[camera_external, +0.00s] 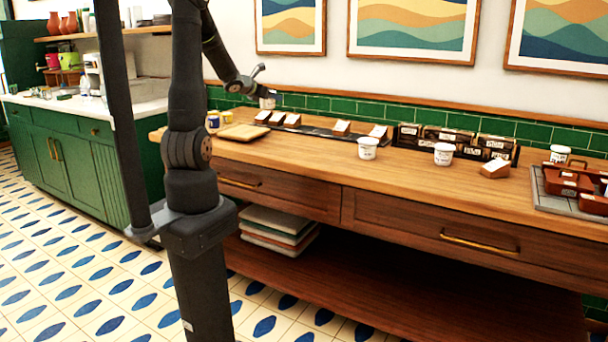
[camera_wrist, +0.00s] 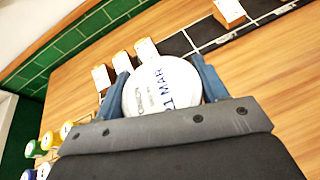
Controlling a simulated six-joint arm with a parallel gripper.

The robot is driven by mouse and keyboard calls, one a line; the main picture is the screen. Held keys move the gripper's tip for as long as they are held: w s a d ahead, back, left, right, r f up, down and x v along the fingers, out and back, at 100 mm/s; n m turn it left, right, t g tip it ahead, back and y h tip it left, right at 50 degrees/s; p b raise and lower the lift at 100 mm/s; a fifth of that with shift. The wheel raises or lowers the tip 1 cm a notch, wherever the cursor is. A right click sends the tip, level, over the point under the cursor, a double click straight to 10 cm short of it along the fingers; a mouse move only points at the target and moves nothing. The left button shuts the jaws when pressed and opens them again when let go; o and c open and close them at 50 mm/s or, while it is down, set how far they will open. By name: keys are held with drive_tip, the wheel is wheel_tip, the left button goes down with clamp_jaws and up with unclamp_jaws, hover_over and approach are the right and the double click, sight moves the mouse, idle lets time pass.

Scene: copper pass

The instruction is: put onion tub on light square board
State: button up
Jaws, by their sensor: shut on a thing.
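My gripper (camera_external: 257,82) is shut on a white tub (camera_external: 267,102), held in the air above the back of the wooden counter. In the wrist view, the tub's round white lid (camera_wrist: 162,84) sits between the two fingers and carries a date reading "21 MAR". No word for onion can be read on it. The light square board (camera_external: 245,132) lies on the counter at the left, below and left of the held tub, and its visible top is bare. The board does not show in the wrist view.
Small yellow and blue tubs (camera_external: 213,120) stand just behind and left of the board. Small card-topped blocks (camera_external: 277,118) line the counter's back. Two other white tubs (camera_external: 367,148) (camera_external: 443,154) stand farther right. A tray with brown containers (camera_external: 568,184) is at the far right.

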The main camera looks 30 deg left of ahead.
drive_tip(key=shift+s+a+f+n+y, duration=0.1)
drive_tip(key=shift+s+a+n+y, duration=0.1)
drive_tip(key=shift+a, duration=0.4)
drive_tip(key=shift+s+a+n+y, duration=0.1)
drive_tip(key=shift+s+a+y, duration=0.1)
drive_tip(key=shift+a, duration=0.35)
hover_over(247, 130)
drive_tip(key=f, duration=0.6)
drive_tip(key=shift+w+a+f, duration=0.15)
drive_tip(key=shift+w+f, duration=0.1)
drive_tip(key=shift+f, duration=0.1)
drive_tip(key=shift+a+f, duration=0.1)
drive_tip(key=shift+f, duration=1.95)
drive_tip(key=shift+f, duration=0.1)
drive_tip(key=o, duration=1.1)
